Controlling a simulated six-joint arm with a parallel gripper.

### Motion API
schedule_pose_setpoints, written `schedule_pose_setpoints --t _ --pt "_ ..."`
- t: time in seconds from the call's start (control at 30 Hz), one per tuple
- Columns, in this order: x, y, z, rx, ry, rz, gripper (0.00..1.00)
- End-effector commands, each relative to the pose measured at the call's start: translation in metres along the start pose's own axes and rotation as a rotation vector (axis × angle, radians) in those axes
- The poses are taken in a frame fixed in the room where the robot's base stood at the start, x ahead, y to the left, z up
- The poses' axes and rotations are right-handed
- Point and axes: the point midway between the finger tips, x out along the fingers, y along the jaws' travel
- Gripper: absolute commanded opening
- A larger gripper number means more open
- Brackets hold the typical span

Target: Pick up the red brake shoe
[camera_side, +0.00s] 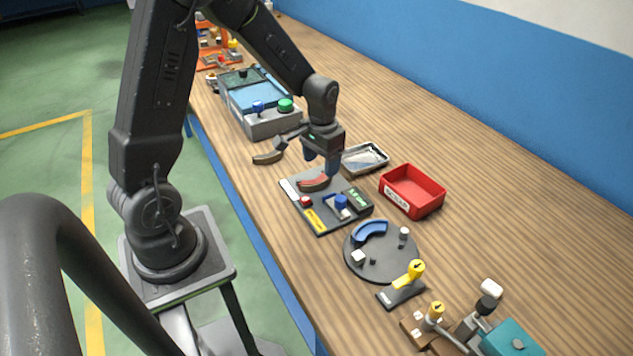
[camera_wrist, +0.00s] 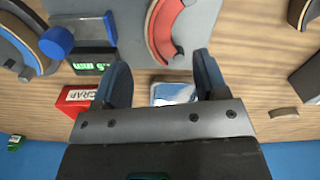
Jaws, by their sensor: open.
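The red brake shoe (camera_side: 314,184) is a curved piece lying on a dark grey plate (camera_side: 323,221) at its far side. In the wrist view the red brake shoe (camera_wrist: 162,35) shows as a red arc with a tan outer edge, at the top, ahead of the fingers. My gripper (camera_side: 321,164) is above the far edge of the plate, close to the shoe. In the wrist view my gripper (camera_wrist: 160,78) has its two blue-grey fingers spread apart with nothing between them. The side view does not show clearly how high the fingertips are above the shoe.
The plate also carries a blue knob (camera_side: 341,201), a red button (camera_side: 306,202) and a green display (camera_side: 358,200). A red bin (camera_side: 412,192) and a metal tray (camera_side: 364,158) stand to the right. A tan curved shoe (camera_side: 267,157) is left of my gripper. A round turntable (camera_side: 382,262) is nearer.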

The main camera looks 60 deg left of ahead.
Motion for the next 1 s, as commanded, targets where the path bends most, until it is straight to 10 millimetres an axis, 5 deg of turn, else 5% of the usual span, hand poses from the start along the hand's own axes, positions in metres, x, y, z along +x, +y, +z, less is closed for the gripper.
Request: schedule_pose_setpoints --t 0.4,0.67,1.0 --pt "0.050 -0.002 0.000 0.000 -0.003 0.000 0.67" --pt "0.053 -0.002 0.000 0.000 0.000 0.000 0.67" --pt "0.052 -0.002 0.000 0.000 0.000 0.000 0.36"
